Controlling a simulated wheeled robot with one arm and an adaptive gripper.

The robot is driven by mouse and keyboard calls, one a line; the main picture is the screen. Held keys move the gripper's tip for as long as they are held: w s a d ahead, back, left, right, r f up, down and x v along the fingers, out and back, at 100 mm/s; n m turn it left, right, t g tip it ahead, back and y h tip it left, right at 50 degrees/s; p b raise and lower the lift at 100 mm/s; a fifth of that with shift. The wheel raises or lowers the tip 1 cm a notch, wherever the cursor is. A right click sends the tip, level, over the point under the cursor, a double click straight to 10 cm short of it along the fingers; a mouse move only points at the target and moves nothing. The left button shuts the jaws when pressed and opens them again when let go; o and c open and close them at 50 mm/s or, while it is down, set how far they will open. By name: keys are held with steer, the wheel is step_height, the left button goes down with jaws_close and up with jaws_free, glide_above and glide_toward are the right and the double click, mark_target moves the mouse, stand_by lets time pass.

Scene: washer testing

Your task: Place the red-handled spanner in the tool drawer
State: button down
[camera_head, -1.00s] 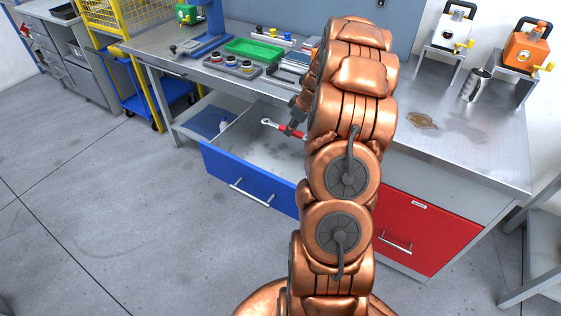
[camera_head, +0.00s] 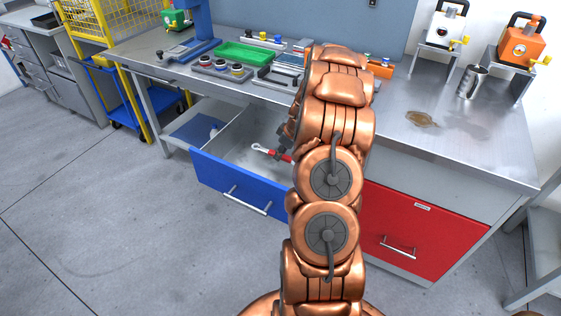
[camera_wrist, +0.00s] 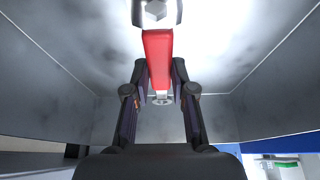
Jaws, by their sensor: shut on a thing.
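The red-handled spanner (camera_head: 272,153) is over the open blue-fronted drawer (camera_head: 234,184), its silver open end pointing left. In the wrist view, its red handle (camera_wrist: 158,62) runs between the two dark fingers of my gripper (camera_wrist: 160,85), which is shut on it. The grey inside of the drawer (camera_wrist: 75,95) surrounds the spanner there. In the head view my copper arm hides most of my gripper and the drawer's right part. I cannot tell whether the spanner touches the drawer floor.
The steel workbench (camera_head: 465,140) above carries a green tray (camera_head: 243,54), an orange device (camera_head: 520,45) and a metal cup (camera_head: 472,82). A shut red drawer (camera_head: 420,228) is to the right. The visible drawer floor looks bare. A blue cart (camera_head: 110,85) stands at left.

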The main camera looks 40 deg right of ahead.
mark_target(281, 167)
steer(key=shift+f+p, duration=0.4)
steer(key=shift+f, duration=1.85)
steer(key=shift+f, duration=0.2)
steer(key=c, duration=1)
jaws_free()
steer(key=shift+r, duration=0.2)
